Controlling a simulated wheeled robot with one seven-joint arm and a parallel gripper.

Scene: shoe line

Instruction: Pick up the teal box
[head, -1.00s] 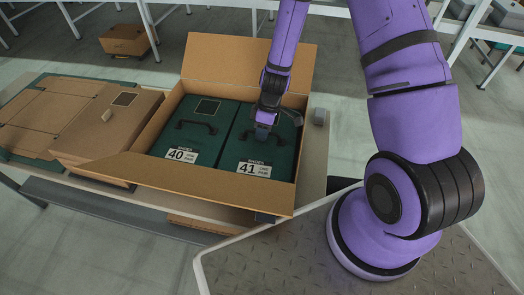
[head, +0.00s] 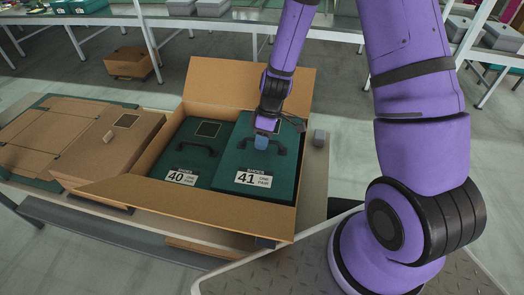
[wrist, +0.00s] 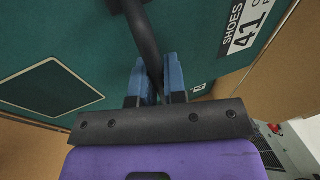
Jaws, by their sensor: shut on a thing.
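Two teal boxes with dark handles sit side by side in an open cardboard carton (head: 120,190). The left teal box, marked 40 (head: 196,137), lies low in the carton. The right teal box, marked 41 (head: 238,157), stands higher than its neighbour. My gripper (head: 262,143) is over the 41 box, shut on its handle (head: 281,150). In the wrist view, the blue fingertips (wrist: 160,80) close around the dark handle bar (wrist: 143,40), with the 41 label (wrist: 243,27) at the upper right.
A closed cardboard box (head: 110,145) lies left of the carton on the same table. A small grey block (head: 319,138) is at the carton's right. Another carton (head: 131,62) rests on the floor behind, below white shelving.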

